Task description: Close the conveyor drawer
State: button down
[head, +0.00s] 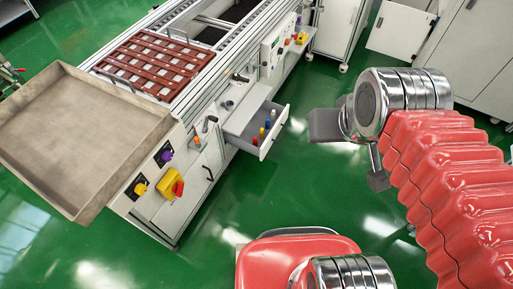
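The conveyor drawer (273,141) is pulled out from the side of the conveyor unit (185,200). It is light grey and open at the top, with several small coloured items (262,131) in red, blue and yellow inside. My gripper (343,156) is to the right of the drawer in the head view, apart from it. Its two dark fingers are spread, with nothing visible between them. The drawer's handle cannot be made out clearly.
A wide metal tray (85,130) sits on the conveyor's near left end, beside a red slatted rack (155,65). Yellow and red switches (169,182) are on the near side panel. Grey cabinets (475,50) stand at the upper right. Green floor (300,200) is clear around the drawer.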

aim_at(258, 124)
jog(key=u, duration=0.7)
jog(key=i, duration=0.95)
jog(key=u, duration=0.05)
